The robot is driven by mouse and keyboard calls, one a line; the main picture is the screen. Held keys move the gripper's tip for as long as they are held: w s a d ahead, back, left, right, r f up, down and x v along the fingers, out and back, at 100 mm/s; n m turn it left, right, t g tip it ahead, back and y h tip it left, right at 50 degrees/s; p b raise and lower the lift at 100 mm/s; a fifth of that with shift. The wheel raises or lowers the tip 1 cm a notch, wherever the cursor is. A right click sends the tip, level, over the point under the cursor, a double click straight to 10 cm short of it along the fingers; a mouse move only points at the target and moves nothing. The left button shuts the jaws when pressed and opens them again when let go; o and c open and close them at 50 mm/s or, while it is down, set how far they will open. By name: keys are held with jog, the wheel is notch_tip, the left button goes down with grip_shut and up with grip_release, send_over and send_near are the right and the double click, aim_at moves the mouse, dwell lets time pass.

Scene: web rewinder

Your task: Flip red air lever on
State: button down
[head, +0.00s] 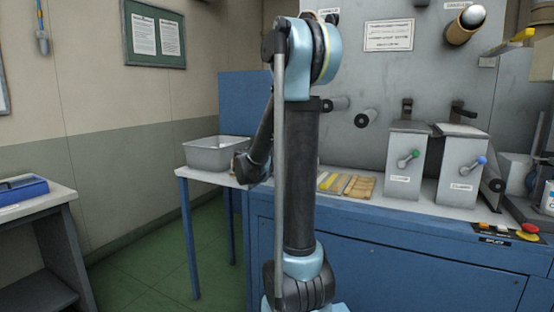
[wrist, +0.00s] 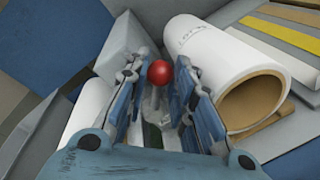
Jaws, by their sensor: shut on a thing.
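The red air lever shows in the wrist view as a round red knob (wrist: 159,73) on a thin stem. My gripper (wrist: 160,98) has its fingers on both sides of the lever, shut on it below the knob. The lever's base and the exact contact are partly hidden by the fingers. In the head view my arm stands in front of the machine. I cannot make out the red lever or the fingertips there.
A white roll with a cardboard core (wrist: 245,70) lies close right of my fingers. Another white roll (wrist: 88,108) is at left. A grey tray (head: 214,153) stands left.

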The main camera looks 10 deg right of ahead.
jog(key=shift+s, duration=0.1)
jog(key=c, duration=1.3)
grip_release()
jog(key=shift+c, duration=0.2)
jog(key=v, duration=1.1)
jog(key=shift+s+a, duration=0.2)
jog(key=shift+a, duration=0.1)
